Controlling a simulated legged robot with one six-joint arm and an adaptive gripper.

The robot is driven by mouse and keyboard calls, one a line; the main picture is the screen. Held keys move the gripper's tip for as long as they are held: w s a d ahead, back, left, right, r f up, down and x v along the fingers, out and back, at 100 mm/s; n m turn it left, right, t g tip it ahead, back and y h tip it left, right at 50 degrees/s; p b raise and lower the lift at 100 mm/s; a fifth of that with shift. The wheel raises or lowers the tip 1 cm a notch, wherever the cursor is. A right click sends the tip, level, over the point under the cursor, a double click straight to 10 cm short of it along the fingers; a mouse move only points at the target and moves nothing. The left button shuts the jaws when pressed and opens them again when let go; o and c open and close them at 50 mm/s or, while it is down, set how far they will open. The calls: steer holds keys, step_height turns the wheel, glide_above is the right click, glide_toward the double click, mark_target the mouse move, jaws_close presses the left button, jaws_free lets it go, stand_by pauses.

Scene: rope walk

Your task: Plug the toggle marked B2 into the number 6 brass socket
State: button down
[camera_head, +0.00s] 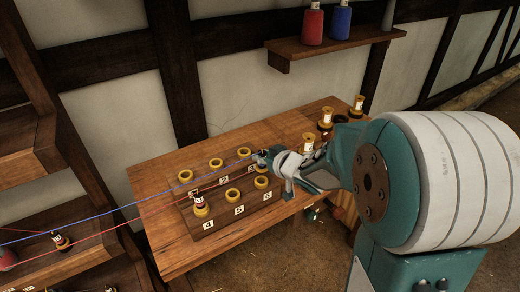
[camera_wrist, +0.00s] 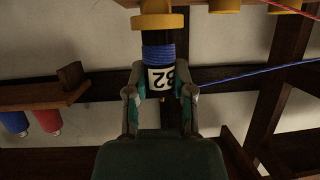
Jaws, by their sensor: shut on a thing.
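In the wrist view, my gripper (camera_wrist: 160,92) is shut on the toggle marked B2 (camera_wrist: 160,75), a dark peg with blue winding and a white label. Its dark end points at a yellow brass socket (camera_wrist: 155,20) and meets or overlaps it; I cannot tell whether it is inserted. In the head view, my gripper (camera_head: 268,160) is at the right end of the socket board (camera_head: 225,220), over the number 6 socket (camera_head: 261,182), and largely hides the toggle. A blue line (camera_head: 150,198) runs left from the toggle. The number 6 label (camera_head: 267,197) is visible.
A red-wound toggle (camera_head: 200,203) stands in the number 4 socket. The number 5 socket (camera_head: 232,195) and back-left sockets look empty. Red lines (camera_head: 60,252) cross the left side. A shelf (camera_head: 335,42) holds red and blue spools.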

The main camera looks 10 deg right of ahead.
mark_target(264, 167)
step_height(264, 167, down, 2)
steer(key=shift+a+f, duration=0.25)
steer(key=shift+f, duration=0.55)
steer(key=shift+s+d, duration=0.1)
steer(key=shift+d, duration=0.05)
stand_by(0.7)
steer(key=shift+f, duration=0.55)
steer(key=c, duration=0.8)
jaws_free()
steer(key=shift+o, duration=0.2)
